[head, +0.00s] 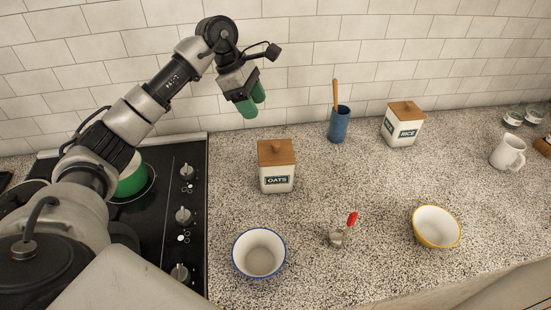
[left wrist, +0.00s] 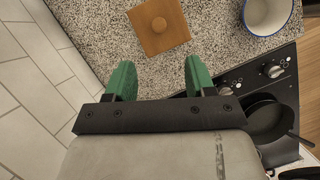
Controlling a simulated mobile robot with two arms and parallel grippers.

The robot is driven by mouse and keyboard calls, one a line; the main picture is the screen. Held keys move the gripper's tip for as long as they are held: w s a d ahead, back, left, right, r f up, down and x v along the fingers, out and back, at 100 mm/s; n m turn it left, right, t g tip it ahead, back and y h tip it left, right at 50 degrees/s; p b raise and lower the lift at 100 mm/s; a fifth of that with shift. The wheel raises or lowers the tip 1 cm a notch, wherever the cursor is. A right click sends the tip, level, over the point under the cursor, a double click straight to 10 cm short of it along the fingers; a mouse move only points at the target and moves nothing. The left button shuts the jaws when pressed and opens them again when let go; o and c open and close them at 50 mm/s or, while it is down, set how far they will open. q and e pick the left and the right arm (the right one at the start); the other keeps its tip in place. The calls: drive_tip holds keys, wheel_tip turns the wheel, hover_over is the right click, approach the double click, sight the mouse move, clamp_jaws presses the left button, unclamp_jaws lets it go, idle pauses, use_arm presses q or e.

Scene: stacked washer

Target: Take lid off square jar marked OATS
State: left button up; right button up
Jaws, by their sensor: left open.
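The square OATS jar (head: 277,172) stands upright on the speckled counter, right of the cooktop. Its square wooden lid (head: 276,152) with a round knob is on it. In the left wrist view the lid (left wrist: 160,28) shows from above, ahead of the fingers, with its knob near the middle. My left gripper (head: 250,103), with green fingertips, hangs in the air above and to the left of the jar, near the tiled wall. Its fingers are apart and empty in the left wrist view (left wrist: 155,80). My right gripper is in neither view.
A blue-rimmed bowl (head: 259,253) sits in front of the jar. A black cooktop (head: 165,225) with a green pot (head: 132,180) is to the left. A blue utensil cup (head: 339,124), the RICE jar (head: 402,125), a red-handled tool (head: 345,230) and a yellow bowl (head: 437,227) stand to the right.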

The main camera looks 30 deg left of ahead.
use_arm(q)
drive_tip(key=f, duration=0.2)
drive_tip(key=p, duration=0.1)
hover_over(275, 143)
drive_tip(key=a, duration=0.3)
drive_tip(key=f, duration=0.4)
drive_tip(key=shift+s+d+f, duration=0.15)
drive_tip(key=shift+s+f, duration=0.1)
drive_tip(key=shift+s, duration=0.1)
drive_tip(key=shift+d+f+p, duration=0.2)
drive_tip(key=shift+f+p, duration=0.05)
drive_tip(key=shift+p, duration=0.1)
drive_tip(key=p+x, duration=0.2)
drive_tip(key=x, duration=0.1)
drive_tip(key=shift+w+d+f, duration=0.15)
drive_tip(key=shift+d+f, duration=0.05)
drive_tip(key=shift+d, duration=0.15)
drive_tip(key=shift+d+f, duration=0.1)
drive_tip(key=shift+f, duration=0.4)
drive_tip(key=c, duration=1)
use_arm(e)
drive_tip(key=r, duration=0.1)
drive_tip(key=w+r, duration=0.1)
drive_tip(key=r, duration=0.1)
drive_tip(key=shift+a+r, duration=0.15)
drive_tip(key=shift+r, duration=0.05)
